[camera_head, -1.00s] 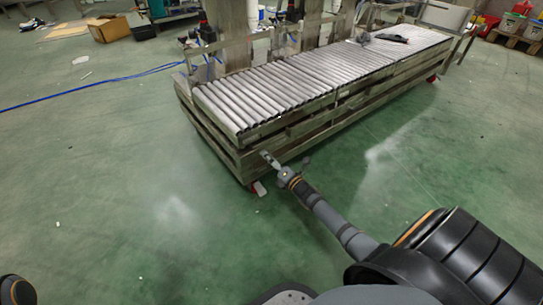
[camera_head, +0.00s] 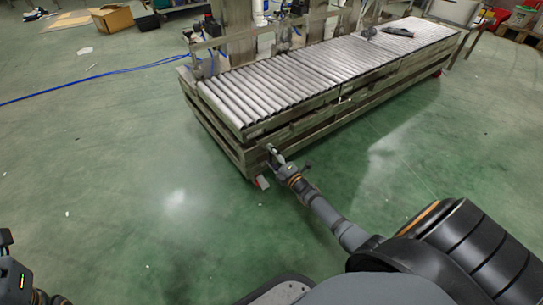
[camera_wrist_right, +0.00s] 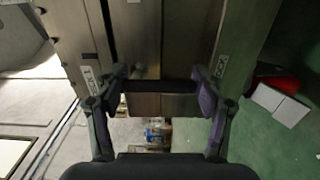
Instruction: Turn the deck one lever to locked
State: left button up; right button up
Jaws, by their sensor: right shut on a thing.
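My right gripper (camera_head: 273,153) reaches the near end of the roller conveyor (camera_head: 240,160), at its lower frame. In the right wrist view its two fingers (camera_wrist_right: 162,90) are shut on a dark bar-like lever (camera_wrist_right: 150,86), which spans between the pads. Behind the lever is a metal face, with a small white label on the left (camera_wrist_right: 89,80) and another on the right (camera_wrist_right: 222,66); I cannot read them surely. In the head view the lever is too small to tell from the gripper. Part of my left arm shows at the lower left; its gripper is not visible.
The conveyor's roller bed (camera_head: 320,70) runs away to the upper right, with a dark item (camera_head: 397,32) on it. A cardboard box (camera_head: 112,18) and a blue cable (camera_head: 90,78) lie at the upper left. The green floor (camera_head: 120,190) in front is clear.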

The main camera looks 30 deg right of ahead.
dwell(0.3)
jog(key=o, duration=1.2)
jog(key=shift+s, duration=0.1)
jog(key=s, duration=0.8)
jog(key=s+d, duration=0.1)
jog(key=s, duration=0.2)
jog(key=shift+s, duration=0.4)
